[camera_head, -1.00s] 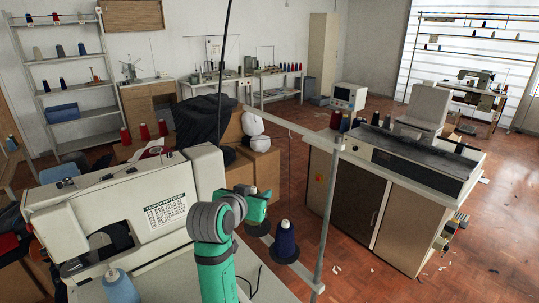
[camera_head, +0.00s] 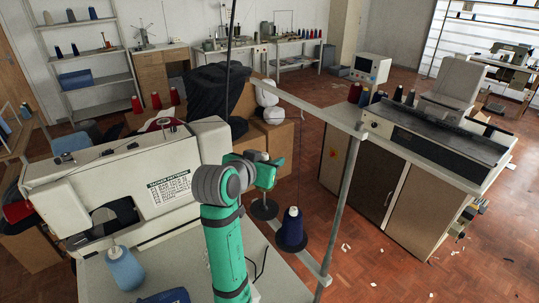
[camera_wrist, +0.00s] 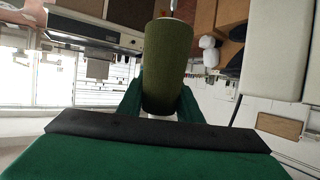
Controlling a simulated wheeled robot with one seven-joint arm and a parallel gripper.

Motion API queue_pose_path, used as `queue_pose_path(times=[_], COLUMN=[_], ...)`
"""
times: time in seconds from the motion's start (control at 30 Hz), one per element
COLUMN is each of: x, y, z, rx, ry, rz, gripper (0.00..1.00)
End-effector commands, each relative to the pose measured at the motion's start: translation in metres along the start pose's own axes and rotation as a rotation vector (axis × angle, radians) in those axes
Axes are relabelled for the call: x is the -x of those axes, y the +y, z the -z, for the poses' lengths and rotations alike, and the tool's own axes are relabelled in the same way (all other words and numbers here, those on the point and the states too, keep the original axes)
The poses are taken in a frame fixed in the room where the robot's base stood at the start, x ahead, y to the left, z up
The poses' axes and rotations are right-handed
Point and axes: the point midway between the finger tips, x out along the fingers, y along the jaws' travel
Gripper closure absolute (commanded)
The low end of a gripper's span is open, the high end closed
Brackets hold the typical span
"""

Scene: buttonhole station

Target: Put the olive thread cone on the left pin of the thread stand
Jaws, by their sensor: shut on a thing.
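The olive thread cone (camera_wrist: 167,65) is between the fingers of my gripper (camera_wrist: 160,105) in the wrist view. My gripper is shut on it. In the head view my green gripper (camera_head: 267,174) is above the thread stand's left disc (camera_head: 264,209), and I cannot make out the cone there. The left pin is not clearly visible. A dark blue cone (camera_head: 291,230) stands upright on the stand's right seat, beside the upright pole (camera_head: 343,205).
A cream sewing machine (camera_head: 120,180) stands left of my arm, with a light blue cone (camera_head: 125,268) in front of it. A cabinet (camera_head: 375,190) with a grey-topped machine is at right. Cardboard boxes (camera_head: 268,137) stand behind the gripper.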

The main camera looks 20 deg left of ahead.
Motion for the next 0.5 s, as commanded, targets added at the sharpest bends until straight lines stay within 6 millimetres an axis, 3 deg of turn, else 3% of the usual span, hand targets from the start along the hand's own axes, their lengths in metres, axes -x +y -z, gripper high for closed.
queue_pose_path(times=[0.5], x=[-0.013], y=[-0.001], z=[-0.034], rx=[0.002], ry=[-0.001], rz=[0.002], gripper=[0.91])
